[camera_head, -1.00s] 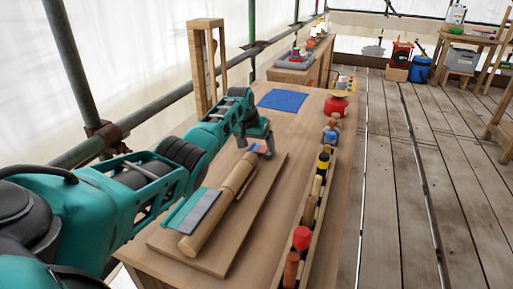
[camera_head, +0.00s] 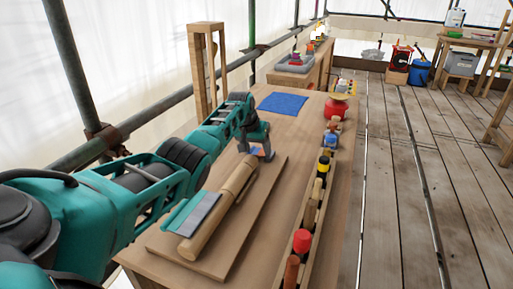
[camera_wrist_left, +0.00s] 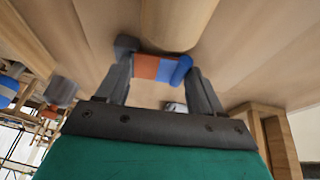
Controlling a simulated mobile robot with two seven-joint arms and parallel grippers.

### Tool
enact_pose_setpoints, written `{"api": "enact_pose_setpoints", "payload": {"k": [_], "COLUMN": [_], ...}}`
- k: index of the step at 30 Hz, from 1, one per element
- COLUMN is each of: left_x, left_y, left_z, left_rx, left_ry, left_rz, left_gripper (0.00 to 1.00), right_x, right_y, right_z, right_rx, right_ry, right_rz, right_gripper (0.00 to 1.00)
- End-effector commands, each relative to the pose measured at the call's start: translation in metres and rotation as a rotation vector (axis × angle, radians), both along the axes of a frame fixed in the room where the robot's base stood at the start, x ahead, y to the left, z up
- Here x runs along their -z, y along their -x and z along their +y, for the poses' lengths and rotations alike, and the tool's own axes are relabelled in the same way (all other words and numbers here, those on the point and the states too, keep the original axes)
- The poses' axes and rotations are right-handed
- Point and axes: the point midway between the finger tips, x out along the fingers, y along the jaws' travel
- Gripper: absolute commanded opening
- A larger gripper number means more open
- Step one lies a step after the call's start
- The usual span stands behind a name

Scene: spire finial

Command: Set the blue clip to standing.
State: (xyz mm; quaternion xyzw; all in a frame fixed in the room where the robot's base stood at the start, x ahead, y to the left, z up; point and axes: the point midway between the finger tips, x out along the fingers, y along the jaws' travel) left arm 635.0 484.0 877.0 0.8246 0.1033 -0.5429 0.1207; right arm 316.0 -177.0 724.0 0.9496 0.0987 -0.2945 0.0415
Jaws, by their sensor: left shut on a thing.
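The blue clip shows as a small blue piece with an orange-red part, in the left wrist view (camera_wrist_left: 168,68) and small in the head view (camera_head: 258,152). My left gripper (camera_head: 256,152) is shut on it, near the far end of a wooden board (camera_head: 225,245). In the left wrist view its fingers (camera_wrist_left: 160,75) stand on both sides of the clip. A wooden rod (camera_head: 235,187) on the board ends close by the clip. The fingers partly hide the clip, and I cannot tell whether it touches the board. My right gripper is not in view.
A teal-and-grey flat tool (camera_head: 197,212) lies beside the rod. A narrow wooden tray (camera_head: 329,195) with several coloured pieces runs along the right table edge. A blue cloth (camera_head: 283,102) and a red container (camera_head: 335,107) lie beyond. A tall wooden frame (camera_head: 197,75) stands at the back left.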

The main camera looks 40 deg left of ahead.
Motion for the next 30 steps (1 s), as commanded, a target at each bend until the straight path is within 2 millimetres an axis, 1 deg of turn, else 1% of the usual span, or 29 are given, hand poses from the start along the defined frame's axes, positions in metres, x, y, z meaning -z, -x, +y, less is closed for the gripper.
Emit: {"api": "enact_pose_setpoints", "payload": {"k": [5, 11, 18, 21, 30], "left_x": [-0.001, -0.005, -0.01, -0.011, -0.013], "left_y": [0.0, 0.0, -0.002, -0.003, -0.005], "left_z": [0.0, -0.002, -0.007, -0.009, -0.015], "left_rx": [0.0, 0.002, 0.005, 0.004, 0.002], "left_ry": [-0.005, -0.057, -0.205, -0.279, -0.473], "left_rz": [0.003, 0.019, 0.066, 0.09, 0.15], "left_gripper": [0.36, 0.36, 0.36, 0.36, 0.36], "right_x": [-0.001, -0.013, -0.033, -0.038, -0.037], "right_y": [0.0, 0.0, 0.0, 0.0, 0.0], "right_z": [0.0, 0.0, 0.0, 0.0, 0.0], "right_rx": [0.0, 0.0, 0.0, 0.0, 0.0], "right_ry": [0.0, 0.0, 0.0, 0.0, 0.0], "right_rz": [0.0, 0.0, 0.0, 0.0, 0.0], "right_gripper": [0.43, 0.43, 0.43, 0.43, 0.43]}}
